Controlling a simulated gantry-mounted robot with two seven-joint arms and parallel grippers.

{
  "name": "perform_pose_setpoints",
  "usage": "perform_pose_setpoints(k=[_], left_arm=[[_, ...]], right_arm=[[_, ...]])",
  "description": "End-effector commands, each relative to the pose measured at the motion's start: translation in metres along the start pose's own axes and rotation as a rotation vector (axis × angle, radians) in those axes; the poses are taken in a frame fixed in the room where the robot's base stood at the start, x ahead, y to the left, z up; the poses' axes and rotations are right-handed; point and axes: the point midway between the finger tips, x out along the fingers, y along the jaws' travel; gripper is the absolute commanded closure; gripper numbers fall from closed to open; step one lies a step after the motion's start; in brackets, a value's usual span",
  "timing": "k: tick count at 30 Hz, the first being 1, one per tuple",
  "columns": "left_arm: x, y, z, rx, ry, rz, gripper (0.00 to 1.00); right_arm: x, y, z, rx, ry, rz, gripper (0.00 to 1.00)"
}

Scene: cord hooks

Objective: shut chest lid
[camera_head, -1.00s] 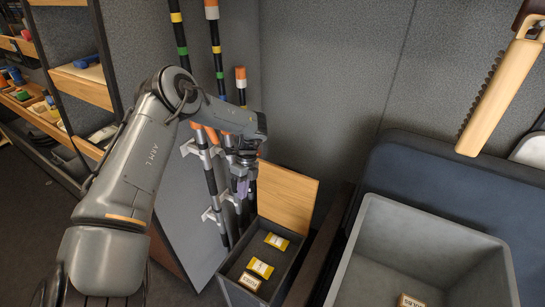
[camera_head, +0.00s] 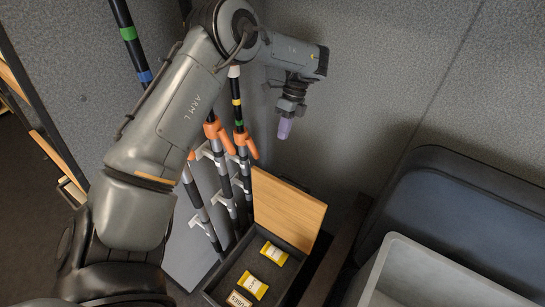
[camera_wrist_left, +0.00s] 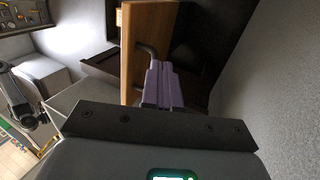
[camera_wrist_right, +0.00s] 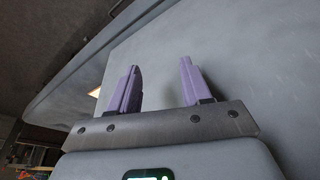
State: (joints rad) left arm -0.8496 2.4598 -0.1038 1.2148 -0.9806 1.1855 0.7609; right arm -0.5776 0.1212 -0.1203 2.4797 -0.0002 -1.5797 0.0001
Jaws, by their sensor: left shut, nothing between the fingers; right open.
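The chest (camera_head: 213,290) is a dark grey box low in the middle of the head view. Its wooden lid (camera_head: 287,208) stands raised at the back, so the chest is open. Yellow and tan packets (camera_head: 262,270) lie inside. My left gripper (camera_head: 284,130) is shut and empty, above the lid's top edge and apart from it in the head view. In the left wrist view its purple fingers (camera_wrist_left: 163,85) overlap the wooden lid (camera_wrist_left: 143,20) and a dark handle (camera_wrist_left: 147,48); contact there is unclear. My right gripper (camera_wrist_right: 158,88) is open and empty, seen only in the right wrist view.
A large pale grey bin (camera_head: 430,275) stands at the right, with a dark blue padded shape (camera_head: 450,215) behind it. Poles with orange parts (camera_head: 215,130) stand in a rack left of the chest. The grey wall is close behind the lid.

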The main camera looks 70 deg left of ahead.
Motion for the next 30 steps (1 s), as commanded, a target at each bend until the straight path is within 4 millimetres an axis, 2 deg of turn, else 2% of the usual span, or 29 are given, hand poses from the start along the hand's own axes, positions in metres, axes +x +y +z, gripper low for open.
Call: perform_pose_setpoints(k=[15, 22, 30], left_arm=[[0.090, 0.002, 0.000, 0.000, 0.002, 0.004, 1.00], [0.096, 0.027, -0.001, 0.003, 0.004, 0.000, 1.00], [0.102, 0.037, 0.000, 0.001, 0.001, -0.001, 1.00]], right_arm=[[-0.011, 0.001, -0.001, -0.001, -0.006, 0.002, 0.52], [-0.027, 0.000, -0.007, 0.003, -0.003, -0.002, 0.52], [-0.031, 0.000, -0.009, 0.006, -0.001, -0.005, 0.52]])
